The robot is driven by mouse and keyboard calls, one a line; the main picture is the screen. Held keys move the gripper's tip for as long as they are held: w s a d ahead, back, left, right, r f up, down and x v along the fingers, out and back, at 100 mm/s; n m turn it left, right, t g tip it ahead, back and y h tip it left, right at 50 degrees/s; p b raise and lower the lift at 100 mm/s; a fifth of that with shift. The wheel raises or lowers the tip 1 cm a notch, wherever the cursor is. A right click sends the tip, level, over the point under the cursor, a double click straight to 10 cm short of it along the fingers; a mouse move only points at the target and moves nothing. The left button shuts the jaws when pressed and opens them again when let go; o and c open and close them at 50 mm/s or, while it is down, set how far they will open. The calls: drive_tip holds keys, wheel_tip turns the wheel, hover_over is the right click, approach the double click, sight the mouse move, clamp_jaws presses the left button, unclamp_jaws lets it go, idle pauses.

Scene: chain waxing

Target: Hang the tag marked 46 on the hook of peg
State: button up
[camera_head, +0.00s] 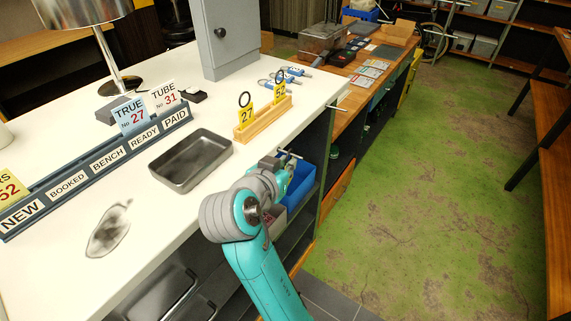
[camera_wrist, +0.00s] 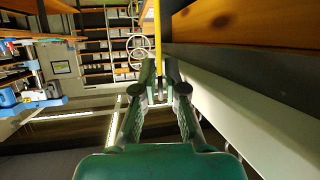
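My gripper (camera_wrist: 160,82) is at the counter's right side, low beside its edge; in the head view my wrist partly covers it. Its fingers are close together around a thin yellow strip (camera_wrist: 157,30), which looks like a tag seen edge-on. Its number does not show. Yellow tags marked 27 (camera_head: 246,116) and 52 (camera_head: 280,92) stand in a wooden rack (camera_head: 262,121), with an empty space between them. A small pale bar (camera_head: 340,103) sticks out at the counter's right edge; I cannot tell whether it is the hook of the peg.
The white counter (camera_head: 150,215) holds a grey metal tray (camera_head: 192,160), a labelled sign strip (camera_head: 90,170), a lamp (camera_head: 120,70) and a grey cabinet (camera_head: 232,40). A blue bin (camera_head: 301,183) sits on a shelf below the counter. The green floor (camera_head: 430,190) to the right is clear.

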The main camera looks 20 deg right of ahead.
idle(0.4)
drive_tip(key=o, duration=0.6)
drive_tip(key=shift+c, duration=0.2)
idle(0.6)
drive_tip(key=v, duration=1.1)
idle(1.5)
drive_tip(key=shift+r, duration=0.1)
idle(0.3)
